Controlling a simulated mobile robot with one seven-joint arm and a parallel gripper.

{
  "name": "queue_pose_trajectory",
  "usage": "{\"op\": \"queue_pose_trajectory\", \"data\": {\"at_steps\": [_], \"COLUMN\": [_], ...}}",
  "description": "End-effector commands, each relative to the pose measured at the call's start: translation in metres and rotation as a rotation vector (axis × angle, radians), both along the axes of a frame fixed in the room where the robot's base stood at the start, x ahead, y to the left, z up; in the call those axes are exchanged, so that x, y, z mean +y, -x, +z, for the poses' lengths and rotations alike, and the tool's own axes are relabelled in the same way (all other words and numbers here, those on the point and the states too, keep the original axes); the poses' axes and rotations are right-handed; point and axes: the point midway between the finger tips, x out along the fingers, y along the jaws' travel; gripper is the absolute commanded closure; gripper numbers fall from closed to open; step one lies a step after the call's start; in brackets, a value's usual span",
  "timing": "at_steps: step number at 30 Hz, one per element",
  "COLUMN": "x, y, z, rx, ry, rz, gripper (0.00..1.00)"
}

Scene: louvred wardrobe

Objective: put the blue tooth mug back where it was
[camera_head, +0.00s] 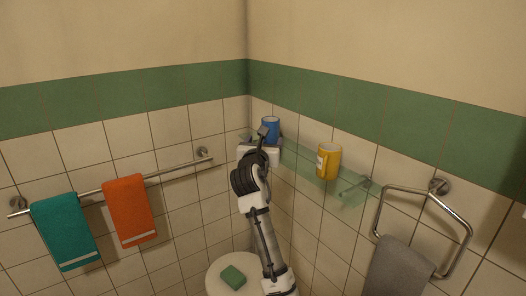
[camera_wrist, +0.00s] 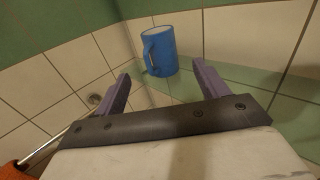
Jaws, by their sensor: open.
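The blue tooth mug (camera_head: 271,127) stands upright at the corner end of the glass shelf (camera_head: 307,167) in the head view. In the wrist view the blue mug (camera_wrist: 161,51) is beyond the fingertips, its handle toward the left. My gripper (camera_wrist: 160,82) is open and empty, with the mug ahead of the gap between its fingers and apart from them. In the head view my gripper (camera_head: 260,146) is just in front of the mug and hides its lower part.
A yellow mug (camera_head: 329,161) stands on the shelf to the right. A rail at left holds a teal towel (camera_head: 64,230) and an orange towel (camera_head: 130,210). A grey towel (camera_head: 399,266) hangs from a ring at right. A green sponge-like block (camera_head: 232,277) lies on a white surface below.

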Motion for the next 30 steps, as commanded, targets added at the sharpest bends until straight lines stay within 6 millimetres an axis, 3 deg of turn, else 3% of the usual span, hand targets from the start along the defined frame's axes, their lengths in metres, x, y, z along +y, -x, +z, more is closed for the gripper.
{"op": "queue_pose_trajectory", "data": {"at_steps": [6, 13, 17, 20, 23, 27, 30], "x": [0.002, 0.003, 0.026, 0.077, 0.147, 0.235, 0.283], "y": [0.015, 0.016, 0.021, 0.038, 0.073, 0.147, 0.211], "z": [-0.001, 0.000, 0.007, 0.023, 0.048, 0.087, 0.112], "rx": [0.001, 0.001, -0.040, -0.127, -0.224, -0.289, -0.263], "ry": [0.000, -0.001, -0.067, -0.232, -0.495, -0.924, -1.235], "rz": [0.000, 0.001, 0.051, 0.171, 0.370, 0.704, 0.955], "gripper": [0.27, 0.27, 0.27, 0.27, 0.27, 0.27, 0.27]}}
